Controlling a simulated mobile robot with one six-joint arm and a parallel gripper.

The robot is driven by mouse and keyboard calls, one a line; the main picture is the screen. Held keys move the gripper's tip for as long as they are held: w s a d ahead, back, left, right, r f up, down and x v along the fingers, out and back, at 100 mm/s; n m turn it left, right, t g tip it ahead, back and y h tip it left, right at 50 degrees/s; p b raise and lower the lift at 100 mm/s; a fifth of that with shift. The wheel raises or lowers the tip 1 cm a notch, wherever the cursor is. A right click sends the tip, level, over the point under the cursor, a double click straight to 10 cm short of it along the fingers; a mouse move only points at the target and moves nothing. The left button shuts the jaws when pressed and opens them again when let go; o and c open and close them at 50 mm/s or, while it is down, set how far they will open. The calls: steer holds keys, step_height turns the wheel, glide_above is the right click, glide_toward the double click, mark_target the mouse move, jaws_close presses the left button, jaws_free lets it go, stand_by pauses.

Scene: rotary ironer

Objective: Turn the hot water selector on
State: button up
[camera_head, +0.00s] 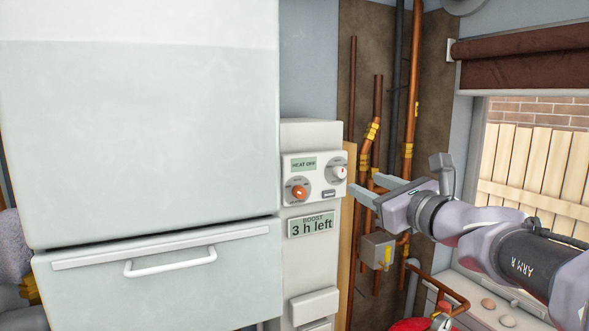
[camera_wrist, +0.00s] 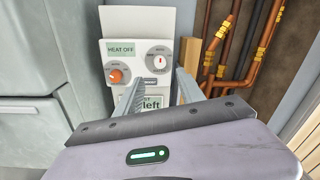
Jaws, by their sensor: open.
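A white control panel (camera_head: 318,167) on a pale unit carries an orange knob (camera_head: 299,191) at lower left and a white knob (camera_head: 339,172) at upper right. The knob labels are too small to read, so I cannot tell which is the hot water selector. A green display (camera_head: 303,164) reads HEAT OFF. The wrist view also shows the orange knob (camera_wrist: 115,76) and the white knob (camera_wrist: 159,61), which has a red mark. My gripper (camera_head: 363,183) is open and empty, right of the panel, its fingers pointing toward it. In the wrist view its fingers (camera_wrist: 161,72) partly cover the panel's lower part.
A tall white fridge-like cabinet (camera_head: 140,130) stands close on the left and projects forward. A BOOST display (camera_head: 311,224) reading 3 h left sits below the panel. Copper pipes (camera_head: 412,90) and a grey box (camera_head: 377,250) are on the wall behind my gripper.

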mark_target(342, 174)
steer(key=p+x, duration=0.1)
steer(key=x, duration=0.8)
steer(key=shift+w, duration=0.1)
jaws_close()
